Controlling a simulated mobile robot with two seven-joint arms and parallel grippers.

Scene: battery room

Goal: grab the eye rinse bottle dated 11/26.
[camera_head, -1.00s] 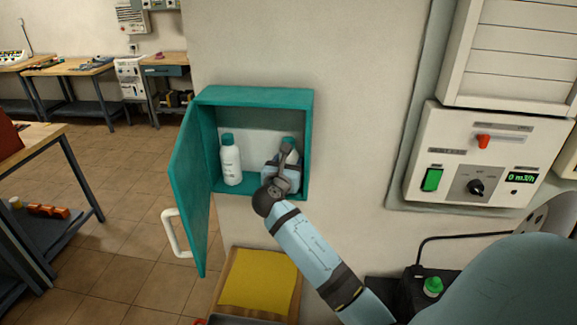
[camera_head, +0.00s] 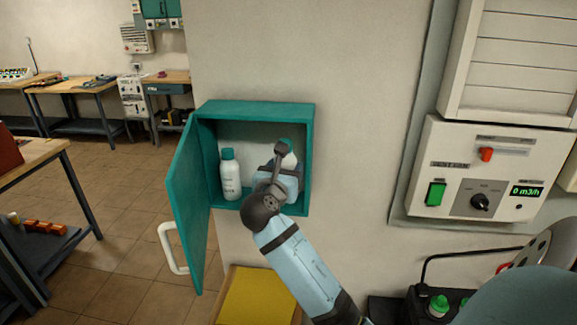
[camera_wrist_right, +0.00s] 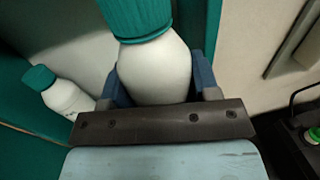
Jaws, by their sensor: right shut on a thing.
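A teal wall cabinet (camera_head: 256,108) stands open, its door (camera_head: 188,205) swung out to the left. A white bottle with a teal cap (camera_head: 230,176) stands upright on the left of its floor; it also shows in the right wrist view (camera_wrist_right: 62,96). A second white teal-capped bottle (camera_wrist_right: 155,70) is at the cabinet's right side, mostly hidden in the head view by my right gripper (camera_head: 283,168). My right gripper is shut on this second bottle, with blue fingers on both sides of it. No date is legible on either bottle. My left gripper is not in view.
The cabinet's side walls are close around my right gripper. A white door handle (camera_head: 172,250) juts out at lower left. A yellow-topped box (camera_head: 258,297) is below the cabinet. A control panel (camera_head: 487,175) is on the wall to the right.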

